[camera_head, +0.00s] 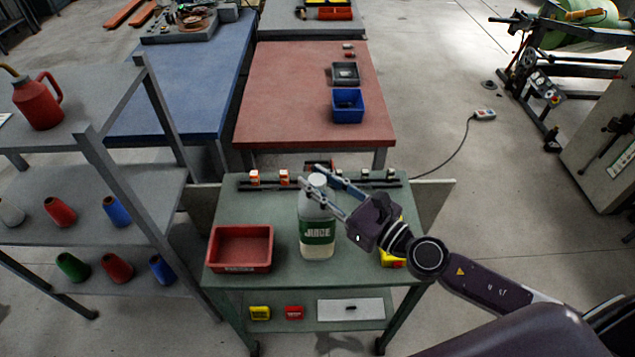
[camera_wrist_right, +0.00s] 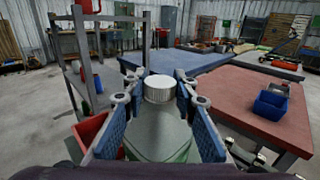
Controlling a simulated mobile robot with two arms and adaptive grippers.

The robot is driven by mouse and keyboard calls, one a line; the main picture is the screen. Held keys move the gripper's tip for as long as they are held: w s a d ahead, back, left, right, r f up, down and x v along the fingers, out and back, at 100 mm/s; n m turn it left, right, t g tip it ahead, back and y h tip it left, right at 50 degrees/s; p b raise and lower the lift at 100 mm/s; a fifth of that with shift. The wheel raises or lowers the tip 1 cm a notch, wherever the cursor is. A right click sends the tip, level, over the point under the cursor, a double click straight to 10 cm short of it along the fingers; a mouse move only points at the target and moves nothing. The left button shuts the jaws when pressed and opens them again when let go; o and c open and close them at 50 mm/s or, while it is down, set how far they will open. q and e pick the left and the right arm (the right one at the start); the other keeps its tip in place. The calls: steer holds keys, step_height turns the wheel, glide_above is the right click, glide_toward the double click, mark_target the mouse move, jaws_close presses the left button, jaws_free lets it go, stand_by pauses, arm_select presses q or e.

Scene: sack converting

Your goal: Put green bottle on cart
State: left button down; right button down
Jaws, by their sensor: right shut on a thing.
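The green bottle (camera_head: 317,232) is a pale bottle with a green JUICE label and a white cap; it also shows in the right wrist view (camera_wrist_right: 160,135). It is upright over the green cart top (camera_head: 285,275); whether its base touches the surface I cannot tell. My right gripper (camera_head: 312,180) is shut on the bottle's upper part, one finger on each side below the cap, as the right wrist view (camera_wrist_right: 158,95) shows. My left gripper is not in view.
On the cart, a red bin (camera_head: 240,247) stands left of the bottle and a yellow item (camera_head: 393,258) lies right, partly behind my arm. A rail with small blocks (camera_head: 254,177) lines the back. A grey shelf (camera_head: 120,222) stands left; a red table (camera_head: 300,100) lies behind.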

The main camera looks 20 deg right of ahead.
steer(key=c, duration=1.6)
jaws_free()
steer(key=shift+f, duration=0.1)
steer(key=shift+r, duration=0.2)
steer(key=b+v, duration=0.1)
steer(key=v, duration=0.1)
steer(key=b+v, duration=0.1)
steer(key=v, duration=0.1)
steer(key=b+v, duration=0.2)
steer(key=shift+a+f, duration=0.1)
steer(key=shift+f, duration=0.3)
steer(key=shift+r+b+v, duration=0.15)
steer(key=shift+b+v, duration=1.3)
steer(key=shift+v, duration=0.1)
steer(key=shift+r+b+v, duration=0.2)
steer(key=shift+b+v, duration=1.25)
steer(key=shift+v, duration=0.05)
